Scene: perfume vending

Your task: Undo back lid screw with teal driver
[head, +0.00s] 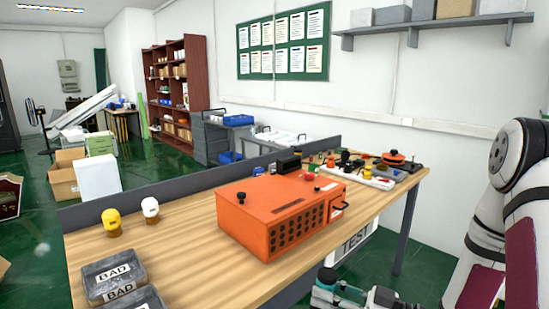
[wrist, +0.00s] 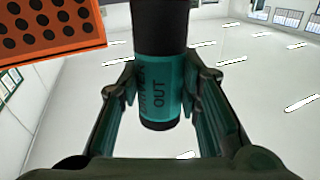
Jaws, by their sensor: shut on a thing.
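The orange box (head: 282,212) stands on the wooden table, with a closed flat lid, round holes along its front side and a dark handle at its right end. My gripper (head: 338,290) is low, off the table's front edge. The box's holed side (wrist: 48,28) shows at upper left, apart from the driver. The driver's tip is hidden.
A white strip (head: 355,178) and small parts crowd the back right. A "TEST" sign (head: 355,240) hangs at the front edge.

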